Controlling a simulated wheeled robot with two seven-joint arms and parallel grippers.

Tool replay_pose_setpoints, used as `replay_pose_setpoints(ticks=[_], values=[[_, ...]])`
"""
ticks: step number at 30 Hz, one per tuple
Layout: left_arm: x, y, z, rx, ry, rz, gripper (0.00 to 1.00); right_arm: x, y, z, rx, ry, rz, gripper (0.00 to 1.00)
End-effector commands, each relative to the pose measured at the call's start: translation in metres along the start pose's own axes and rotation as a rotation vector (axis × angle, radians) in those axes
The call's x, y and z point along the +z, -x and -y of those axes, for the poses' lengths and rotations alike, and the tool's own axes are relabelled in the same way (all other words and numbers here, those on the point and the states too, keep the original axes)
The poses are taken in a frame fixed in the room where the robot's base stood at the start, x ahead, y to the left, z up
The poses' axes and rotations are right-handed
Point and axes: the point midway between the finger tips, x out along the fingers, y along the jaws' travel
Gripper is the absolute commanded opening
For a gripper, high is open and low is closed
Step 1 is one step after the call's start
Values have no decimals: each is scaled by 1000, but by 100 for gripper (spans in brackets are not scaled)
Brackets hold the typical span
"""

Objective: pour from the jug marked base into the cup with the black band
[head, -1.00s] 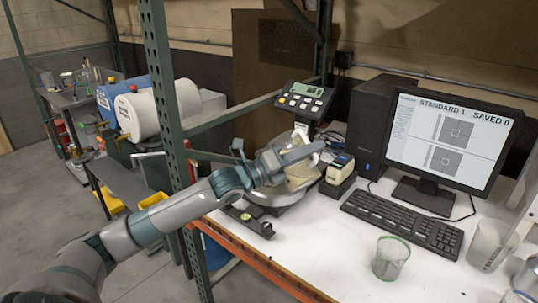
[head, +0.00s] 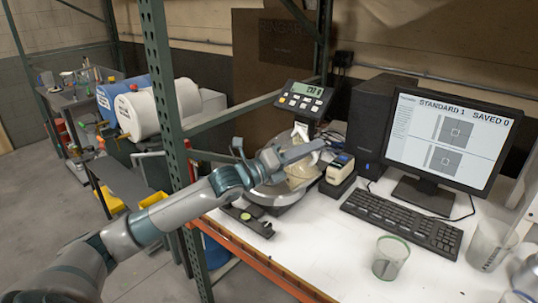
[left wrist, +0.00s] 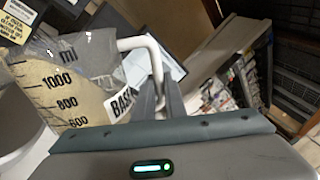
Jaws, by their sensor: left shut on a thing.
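The clear jug marked BASE (left wrist: 62,85) holds beige liquid and has a printed scale and a white handle. In the head view the jug (head: 301,171) is over the round pan of the scale (head: 273,198), partly behind my gripper. My left gripper (head: 297,155) is shut on its handle; in the left wrist view the fingers (left wrist: 160,98) reach the handle. The jug looks tilted. I cannot make out a cup with a black band; it may be hidden behind the arm and jug. My right gripper is not in view.
The scale's display (head: 305,92) stands behind the jug. A green-rimmed clear cup (head: 390,258) and a clear beaker (head: 489,246) stand at the front right. A keyboard (head: 402,221) and monitor (head: 445,140) are behind them.

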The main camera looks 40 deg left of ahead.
Motion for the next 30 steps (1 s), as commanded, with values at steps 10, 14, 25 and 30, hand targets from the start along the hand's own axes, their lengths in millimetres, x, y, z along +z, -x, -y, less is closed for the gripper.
replay_pose_setpoints(ticks=[10, 14, 25, 30], values=[[2, 0, 2, -4, 2, 3, 0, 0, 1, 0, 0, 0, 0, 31], [-4, 1, -3, -3, -23, -2, 0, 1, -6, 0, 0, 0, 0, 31], [-45, 5, -25, -3, -289, -54, 0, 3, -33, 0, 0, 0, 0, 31], [-45, 5, -25, -3, -287, -54, 0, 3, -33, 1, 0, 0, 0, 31]])
